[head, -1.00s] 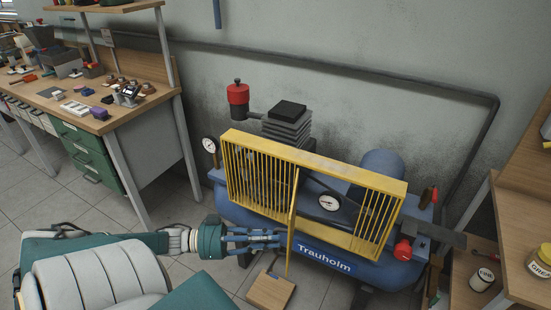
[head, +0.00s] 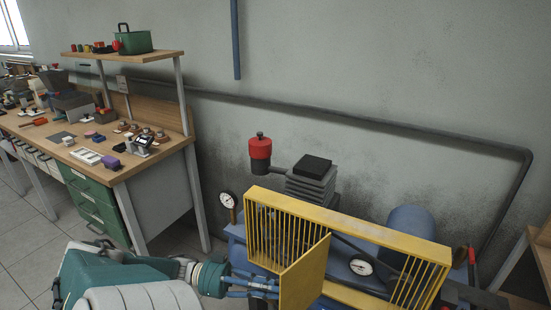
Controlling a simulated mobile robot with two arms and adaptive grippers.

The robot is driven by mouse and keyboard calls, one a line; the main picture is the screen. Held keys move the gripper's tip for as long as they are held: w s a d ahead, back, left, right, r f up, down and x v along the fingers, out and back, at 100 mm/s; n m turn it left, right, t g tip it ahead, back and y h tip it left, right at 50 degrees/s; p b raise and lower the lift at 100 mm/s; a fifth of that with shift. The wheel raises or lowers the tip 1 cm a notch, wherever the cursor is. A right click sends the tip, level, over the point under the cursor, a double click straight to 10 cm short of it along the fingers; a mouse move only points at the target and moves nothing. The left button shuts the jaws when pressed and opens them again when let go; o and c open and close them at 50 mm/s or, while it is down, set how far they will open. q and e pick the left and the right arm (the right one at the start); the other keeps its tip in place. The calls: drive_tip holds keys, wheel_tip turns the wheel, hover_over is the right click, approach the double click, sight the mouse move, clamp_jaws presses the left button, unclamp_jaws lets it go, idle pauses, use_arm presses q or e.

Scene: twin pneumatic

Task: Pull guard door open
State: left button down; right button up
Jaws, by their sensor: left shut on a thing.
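The yellow guard door (head: 305,272) stands swung out from the yellow slatted guard (head: 375,236) of the blue compressor (head: 237,242), with its broad face showing. My left gripper (head: 273,288) is shut at the door's near left edge. What exactly lies between its fingers is hidden by the door. My right gripper is not in view.
A gauge (head: 228,202) and a red-capped filter (head: 260,150) stand at the compressor's left and back. A workbench (head: 150,165) with green drawers stands to the left. A dark pipe (head: 400,128) runs along the wall. A wooden shelf edge shows at the right.

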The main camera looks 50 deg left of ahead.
use_arm(q)
drive_tip(key=shift+w+a+r, duration=0.25)
drive_tip(key=shift+w+a, duration=0.3)
drive_tip(key=c, duration=1.9)
unclamp_jaws()
drive_tip(key=shift+o, duration=1.1)
drive_tip(key=shift+w+d, duration=0.1)
drive_tip(key=shift+w, duration=0.25)
drive_tip(key=shift+s, duration=0.1)
